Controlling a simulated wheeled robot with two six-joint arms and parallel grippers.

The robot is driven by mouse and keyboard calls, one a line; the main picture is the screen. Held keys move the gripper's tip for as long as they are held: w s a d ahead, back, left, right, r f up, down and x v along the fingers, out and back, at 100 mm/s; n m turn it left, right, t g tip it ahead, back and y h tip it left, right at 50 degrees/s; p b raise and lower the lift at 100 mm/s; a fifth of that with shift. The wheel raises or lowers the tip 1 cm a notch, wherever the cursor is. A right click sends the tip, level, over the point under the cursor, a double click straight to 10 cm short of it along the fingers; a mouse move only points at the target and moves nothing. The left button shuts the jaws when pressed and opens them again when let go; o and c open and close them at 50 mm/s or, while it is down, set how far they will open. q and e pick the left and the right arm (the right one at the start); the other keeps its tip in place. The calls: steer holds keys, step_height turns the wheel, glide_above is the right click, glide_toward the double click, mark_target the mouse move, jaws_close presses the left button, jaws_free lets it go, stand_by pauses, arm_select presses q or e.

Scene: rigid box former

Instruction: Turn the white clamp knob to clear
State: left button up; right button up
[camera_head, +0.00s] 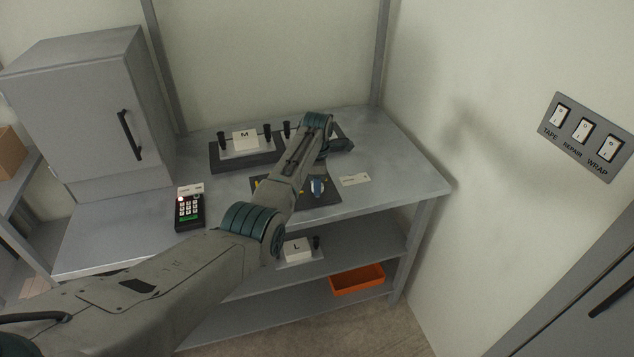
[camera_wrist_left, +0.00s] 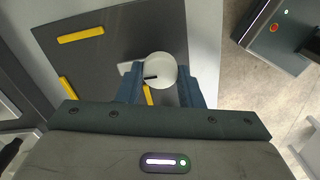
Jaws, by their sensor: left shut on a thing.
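The white clamp knob (camera_wrist_left: 161,70) is round, with a short black mark pointing left in the left wrist view. It sits over the dark plate (camera_wrist_left: 125,43), near the plate's right edge. My left gripper (camera_wrist_left: 166,84) is shut on the knob, with one blue finger on each side of it. In the head view my left gripper (camera_head: 318,187) points down at the same dark plate (camera_head: 325,199) on the bench, and the arm hides the knob there. My right gripper is in neither view.
Yellow strips (camera_wrist_left: 81,34) lie on the plate. Behind stands a dark block (camera_head: 228,159) with a white M piece (camera_head: 245,139) and black posts. A keypad (camera_head: 189,209) and grey cabinet (camera_head: 85,105) are left, a white label (camera_head: 354,180) right. An orange tray (camera_head: 357,279) is below.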

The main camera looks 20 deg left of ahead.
arm_select(q)
steer(key=shift+m, duration=0.3)
steer(key=shift+r+p, duration=0.1)
steer(key=shift+p, duration=0.2)
steer(key=shift+m+p, duration=0.55)
steer(key=shift+m, duration=0.65)
steer(key=m+p, duration=0.1)
steer(key=m, duration=0.3)
steer(key=shift+w+m, duration=0.1)
steer(key=shift+m, duration=0.2)
steer(key=m+p, duration=0.1)
steer(key=m, duration=0.4)
steer(key=m+p, duration=0.1)
steer(key=m, duration=0.4)
steer(key=shift+w, duration=0.1)
steer(key=shift+m, duration=0.3)
steer(key=o, duration=1)
steer(key=shift+c, duration=0.2)
